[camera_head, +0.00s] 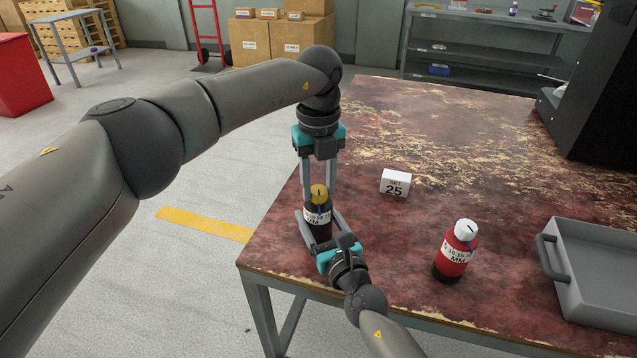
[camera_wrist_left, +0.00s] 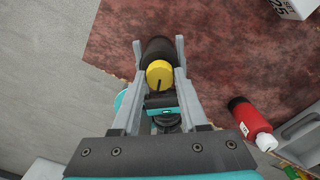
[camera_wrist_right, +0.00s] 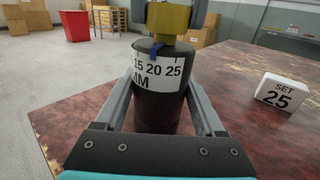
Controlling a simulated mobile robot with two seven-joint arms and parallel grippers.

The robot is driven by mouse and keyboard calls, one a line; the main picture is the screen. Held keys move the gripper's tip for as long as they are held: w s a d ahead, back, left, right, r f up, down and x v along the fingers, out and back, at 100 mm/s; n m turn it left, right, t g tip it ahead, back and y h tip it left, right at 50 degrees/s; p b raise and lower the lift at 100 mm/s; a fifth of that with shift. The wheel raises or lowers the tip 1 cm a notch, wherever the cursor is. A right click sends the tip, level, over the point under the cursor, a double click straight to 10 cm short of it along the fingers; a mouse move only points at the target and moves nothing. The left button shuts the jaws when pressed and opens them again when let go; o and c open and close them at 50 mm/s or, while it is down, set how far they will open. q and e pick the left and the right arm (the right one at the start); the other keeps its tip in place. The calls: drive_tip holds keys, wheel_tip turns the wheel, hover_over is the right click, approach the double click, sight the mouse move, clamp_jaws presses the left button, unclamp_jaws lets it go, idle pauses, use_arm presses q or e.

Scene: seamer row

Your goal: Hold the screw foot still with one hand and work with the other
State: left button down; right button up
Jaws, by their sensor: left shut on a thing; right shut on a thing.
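The screw foot has a black body (camera_wrist_right: 157,105) with a white scale band (camera_wrist_right: 158,66) reading 15, 20, 25 and MM, and a yellow knob (camera_head: 319,192) on top. It stands upright near the table's left front corner. My left gripper (camera_head: 319,188) reaches down from above and is shut on the yellow knob (camera_wrist_left: 159,74). A blue pointer (camera_wrist_right: 156,48) hangs below the knob, above the 15-to-20 part of the scale. My right gripper (camera_head: 319,232) comes from the front, low, and is shut on the black body. A white block (camera_wrist_right: 284,93) reads SET 25.
A grey tray (camera_head: 598,308) lies at the table's right front. A black machine (camera_head: 600,100) stands behind it.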

sight(319, 190)
use_arm(q)
drive_tip(key=n, duration=0.6)
drive_tip(key=shift+n, duration=0.3)
idle(0.4)
drive_tip(key=shift+c, duration=2)
unclamp_jaws()
drive_tip(key=shift+r, duration=0.1)
wheel_tip(319, 190, up, 12)
use_arm(e)
drive_tip(key=o, duration=1.5)
